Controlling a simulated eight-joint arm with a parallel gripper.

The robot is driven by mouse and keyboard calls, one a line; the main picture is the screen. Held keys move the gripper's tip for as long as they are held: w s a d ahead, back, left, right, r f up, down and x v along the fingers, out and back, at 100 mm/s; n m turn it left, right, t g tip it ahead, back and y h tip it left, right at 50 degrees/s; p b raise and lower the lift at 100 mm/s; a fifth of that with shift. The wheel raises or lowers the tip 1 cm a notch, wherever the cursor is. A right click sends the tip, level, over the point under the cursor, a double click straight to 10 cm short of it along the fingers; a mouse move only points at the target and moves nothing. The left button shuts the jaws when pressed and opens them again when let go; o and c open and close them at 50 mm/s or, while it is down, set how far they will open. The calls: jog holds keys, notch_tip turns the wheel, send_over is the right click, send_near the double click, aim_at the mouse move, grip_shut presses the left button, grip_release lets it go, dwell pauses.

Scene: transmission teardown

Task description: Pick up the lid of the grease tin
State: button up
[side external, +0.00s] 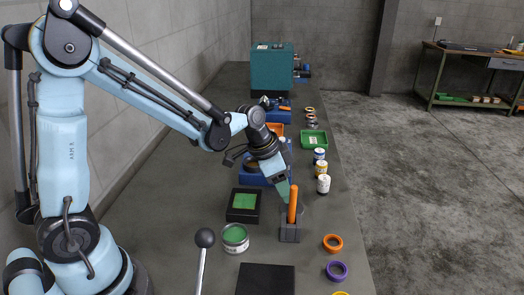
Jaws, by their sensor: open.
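A short round tin (235,246) with a pale side, a bright rim and a green top stands on the bench in front of my arm; I take it for the grease tin. I cannot tell whether the green top is its lid or its contents. My gripper (284,192) is to the right of and beyond the tin, pointing down beside an upright orange handle (293,204) in a grey holder (290,234). It is open, and its fingertips are small and partly hidden, so I cannot tell whether they touch the handle.
A black box with a green inset (244,201) sits behind the tin. A ball-topped lever (204,238) rises left of it; a black pad (265,280) lies in front. Coloured rings (333,243) and small cans (323,185) line the right edge. A blue fixture (249,178) stands behind.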

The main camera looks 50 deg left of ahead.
jog(key=shift+x, duration=2.65)
jog(key=shift+w+a+r, duration=0.1)
jog(key=shift+w, duration=0.05)
jog(key=shift+c, duration=0.4)
grip_shut()
